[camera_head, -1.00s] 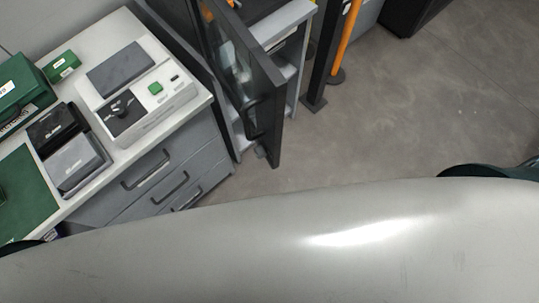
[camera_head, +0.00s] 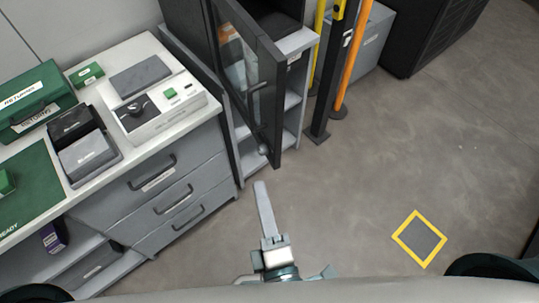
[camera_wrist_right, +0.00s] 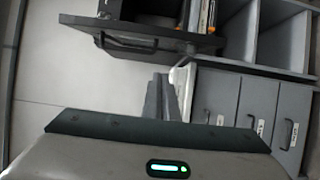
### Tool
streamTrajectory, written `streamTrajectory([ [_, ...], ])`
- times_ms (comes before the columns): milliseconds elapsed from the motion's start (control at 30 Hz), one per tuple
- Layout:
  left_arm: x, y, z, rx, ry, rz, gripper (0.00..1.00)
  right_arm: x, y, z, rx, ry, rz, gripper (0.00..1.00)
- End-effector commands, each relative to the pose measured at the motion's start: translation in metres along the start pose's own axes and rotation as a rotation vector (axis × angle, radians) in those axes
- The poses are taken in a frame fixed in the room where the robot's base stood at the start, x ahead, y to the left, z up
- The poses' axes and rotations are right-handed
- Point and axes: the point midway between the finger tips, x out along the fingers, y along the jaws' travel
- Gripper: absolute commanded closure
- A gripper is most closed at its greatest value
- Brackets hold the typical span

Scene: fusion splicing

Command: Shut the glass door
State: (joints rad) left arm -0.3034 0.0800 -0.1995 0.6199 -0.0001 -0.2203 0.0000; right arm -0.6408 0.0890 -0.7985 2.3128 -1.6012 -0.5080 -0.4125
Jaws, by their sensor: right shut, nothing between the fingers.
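The glass door (camera_head: 270,110) has a dark frame and stands open, swung out from the grey cabinet at the top centre of the head view. In the right wrist view the gripper's fingers (camera_wrist_right: 161,95) point up toward a dark framed panel with a handle, seemingly the door (camera_wrist_right: 165,35). My left gripper is not in view.
A white-topped counter with grey drawers (camera_head: 170,200) stands at left, bearing a splicer (camera_head: 160,110) and green cases (camera_head: 38,100). Yellow and orange posts (camera_head: 352,60) stand right of the cabinet. The floor at right is open, with a yellow-edged square (camera_head: 419,238).

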Motion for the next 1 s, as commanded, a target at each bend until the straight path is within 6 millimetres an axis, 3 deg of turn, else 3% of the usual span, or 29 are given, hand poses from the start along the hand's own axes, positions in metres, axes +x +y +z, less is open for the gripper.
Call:
streamTrajectory([
  [567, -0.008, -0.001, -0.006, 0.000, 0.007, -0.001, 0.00, 0.011, 0.003, -0.001, -0.001, 0.002, 0.003, 1.00],
  [767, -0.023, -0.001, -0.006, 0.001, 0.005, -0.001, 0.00, 0.033, 0.005, -0.001, -0.002, 0.002, 0.004, 1.00],
  [1000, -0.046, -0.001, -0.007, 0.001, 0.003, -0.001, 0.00, 0.073, 0.006, -0.001, -0.001, 0.002, 0.004, 1.00],
])
